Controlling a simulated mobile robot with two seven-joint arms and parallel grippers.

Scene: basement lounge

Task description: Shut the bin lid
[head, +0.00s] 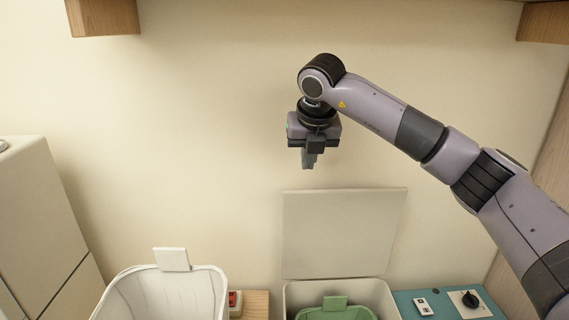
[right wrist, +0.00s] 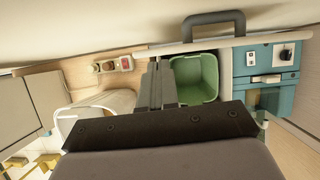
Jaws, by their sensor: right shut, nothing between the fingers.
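The bin (head: 290,300) stands against the wall at the bottom of the head view, with a green liner bucket (head: 335,312) inside. Its pale flat lid (head: 345,232) is open and stands upright behind the opening. My right gripper (head: 309,162) is shut and empty, pointing down, above the lid's top left corner and apart from it. In the right wrist view the green bucket (right wrist: 196,78) shows beside my fingers (right wrist: 155,85), and the lid (right wrist: 190,47) is nearly edge-on with a dark grey handle (right wrist: 215,27) on its wall side. My left gripper is out of view.
A white basket (head: 165,292) with a white tag stands left of the bin. A teal cabinet (head: 440,304) with a switch and black knob is at its right. Between basket and bin is a wooden surface with a red switch (head: 234,300). Wooden shelves (head: 105,18) hang above.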

